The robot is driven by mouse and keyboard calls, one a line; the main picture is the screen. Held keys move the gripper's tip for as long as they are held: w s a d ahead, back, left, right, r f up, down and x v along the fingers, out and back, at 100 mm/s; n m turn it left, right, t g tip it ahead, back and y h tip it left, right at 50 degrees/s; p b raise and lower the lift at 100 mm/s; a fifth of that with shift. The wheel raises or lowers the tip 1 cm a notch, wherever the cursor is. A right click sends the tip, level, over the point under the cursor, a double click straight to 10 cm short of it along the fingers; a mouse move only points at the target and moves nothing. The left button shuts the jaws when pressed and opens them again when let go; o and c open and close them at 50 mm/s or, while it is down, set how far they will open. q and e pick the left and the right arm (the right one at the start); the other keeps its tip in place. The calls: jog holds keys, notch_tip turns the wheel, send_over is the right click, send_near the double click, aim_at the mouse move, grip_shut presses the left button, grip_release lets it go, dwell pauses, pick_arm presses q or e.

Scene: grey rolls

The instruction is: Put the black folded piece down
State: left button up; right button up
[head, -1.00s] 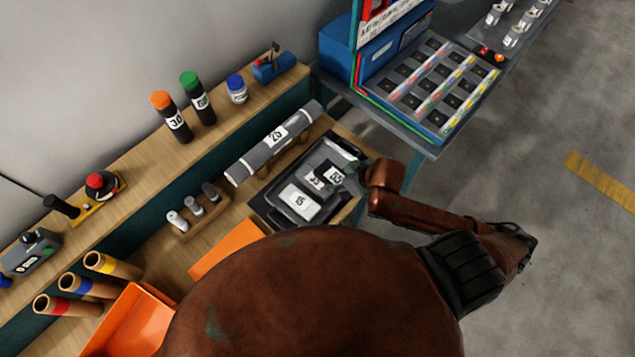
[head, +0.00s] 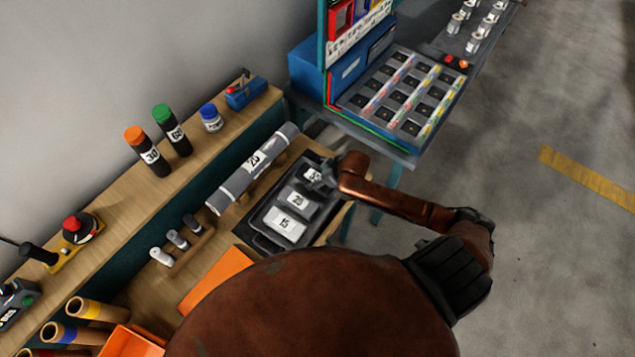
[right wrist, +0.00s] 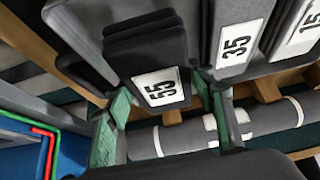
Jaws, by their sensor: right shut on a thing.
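The black folded piece, labelled 55, (right wrist: 148,58) is between the green-padded fingers of my right gripper (right wrist: 160,112), which is shut on it. In the head view the right gripper (head: 325,180) is at the far end of a dark tray (head: 262,243), and partly covers the black piece. The piece is beside a grey folded piece labelled 35 (head: 299,200); a lighter piece labelled 15 (head: 284,224) lies nearer in the tray. I cannot tell whether the black piece touches the tray floor. My left gripper is not in view.
A long grey roll (head: 252,168) lies on a rack behind the tray. A small holder with grey cylinders (head: 178,240) and orange bins (head: 215,280) are to the left. A blue stand with a compartment tray (head: 405,95) is at the back right.

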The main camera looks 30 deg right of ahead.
jog(key=shift+w+d+f, duration=0.1)
jog(key=shift+w+f, duration=0.05)
jog(key=shift+f, duration=1.55)
jog(key=o, duration=1.3)
jog(key=shift+f, duration=0.1)
jog(key=p+v, duration=0.1)
jog(key=v, duration=1.1)
